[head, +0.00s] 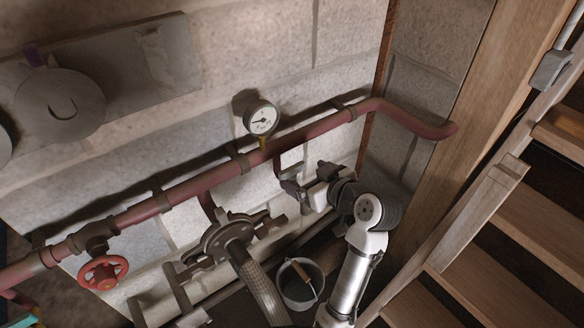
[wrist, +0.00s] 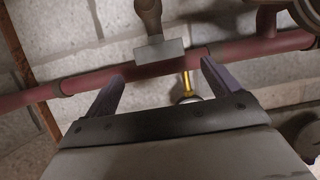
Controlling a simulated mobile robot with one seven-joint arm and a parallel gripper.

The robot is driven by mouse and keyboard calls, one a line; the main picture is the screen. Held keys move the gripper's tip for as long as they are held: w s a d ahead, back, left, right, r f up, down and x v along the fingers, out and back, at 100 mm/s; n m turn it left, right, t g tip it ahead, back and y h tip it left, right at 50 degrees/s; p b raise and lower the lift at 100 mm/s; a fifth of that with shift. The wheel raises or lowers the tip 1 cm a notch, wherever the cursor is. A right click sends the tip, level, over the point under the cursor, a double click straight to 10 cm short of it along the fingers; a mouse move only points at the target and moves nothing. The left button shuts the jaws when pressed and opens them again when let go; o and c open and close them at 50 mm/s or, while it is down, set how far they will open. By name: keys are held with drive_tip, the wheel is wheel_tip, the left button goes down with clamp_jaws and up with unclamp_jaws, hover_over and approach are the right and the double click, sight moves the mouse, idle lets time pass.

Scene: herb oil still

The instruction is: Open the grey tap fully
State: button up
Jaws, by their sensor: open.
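The grey tap (wrist: 160,51) shows in the wrist view as a flat grey block with a rounded stem above it, in front of the red pipe. My gripper (wrist: 162,85) is open, with one finger on each side of the picture. The tap lies beyond the fingertips, roughly between them in the picture, and nothing is held. I cannot tell any contact. In the head view my gripper (head: 303,186) is just below the red pipe, near a short branch. There the tap is small and partly hidden by my gripper, so its turn position is unclear.
The red pipe (head: 205,181) runs along the block wall. A round gauge (head: 261,119) stands on it. A red handwheel (head: 103,272) is at the lower left, a large flanged fitting (head: 225,238) left of my arm. A bucket (head: 300,285) is below, wooden stairs (head: 500,255) at right.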

sight(295, 169)
drive_tip(key=x, duration=0.6)
drive_tip(key=shift+w+a, duration=0.25)
drive_tip(key=shift+w, duration=0.05)
drive_tip(key=c, duration=1)
drive_tip(key=shift+o, duration=0.2)
drive_tip(key=shift+f+n+y, duration=0.1)
drive_tip(key=shift+n+y, duration=0.2)
drive_tip(key=n+g+y, duration=0.3)
drive_tip(key=n+g, duration=0.1)
drive_tip(key=n+g+y+b, duration=0.1)
drive_tip(key=n+g, duration=0.3)
drive_tip(key=shift+y+b, duration=0.3)
drive_tip(key=shift+y, duration=0.1)
drive_tip(key=shift+n+g, duration=0.3)
drive_tip(key=shift+g, duration=0.3)
